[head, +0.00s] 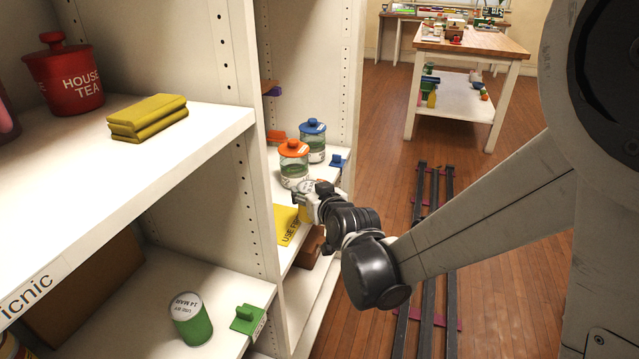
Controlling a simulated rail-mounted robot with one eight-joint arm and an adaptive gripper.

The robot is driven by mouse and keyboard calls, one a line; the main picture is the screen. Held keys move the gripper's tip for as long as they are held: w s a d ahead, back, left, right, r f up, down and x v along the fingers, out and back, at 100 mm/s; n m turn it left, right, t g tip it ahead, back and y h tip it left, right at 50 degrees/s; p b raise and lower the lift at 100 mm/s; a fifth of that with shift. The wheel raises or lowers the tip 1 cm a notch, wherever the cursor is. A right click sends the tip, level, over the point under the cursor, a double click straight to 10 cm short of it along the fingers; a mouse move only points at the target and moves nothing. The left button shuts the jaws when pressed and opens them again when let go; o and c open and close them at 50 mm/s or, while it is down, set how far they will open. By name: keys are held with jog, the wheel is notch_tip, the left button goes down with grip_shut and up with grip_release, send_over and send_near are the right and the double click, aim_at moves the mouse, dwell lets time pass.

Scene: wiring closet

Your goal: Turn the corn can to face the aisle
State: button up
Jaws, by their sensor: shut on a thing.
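My gripper (312,200) reaches into the middle shelf of the far bay, in front of the orange-lidded jar. It is shut on what looks like a can (322,186), whose pale round top with small dark print shows. The gripper hides most of its side, so I cannot read its label or tell which way it faces. A green can (191,320) with a pale top marked "14 MAR" stands on the lower shelf of the nearer bay, apart from my gripper. No corn label is readable on either.
The orange-lidded jar (293,165) and blue-lidded jar (312,142) stand close behind my gripper. A green clip (246,319) sits on the lower shelf edge. Floor rails (428,310) run along the aisle.

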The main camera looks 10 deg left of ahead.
jog(key=w+a+f, duration=0.1)
jog(key=a+f, duration=0.1)
jog(key=a, duration=0.7)
jog(key=shift+w+a+b, duration=0.2)
jog(key=shift+w+b, duration=0.05)
jog(key=shift+b, duration=0.2)
jog(key=shift+f+b, duration=0.55)
jog(key=shift+f, duration=0.1)
jog(key=o, duration=1.5)
jog(key=shift+s, duration=0.1)
jog(key=shift+p+v, duration=0.5)
jog(key=shift+v, duration=3.45)
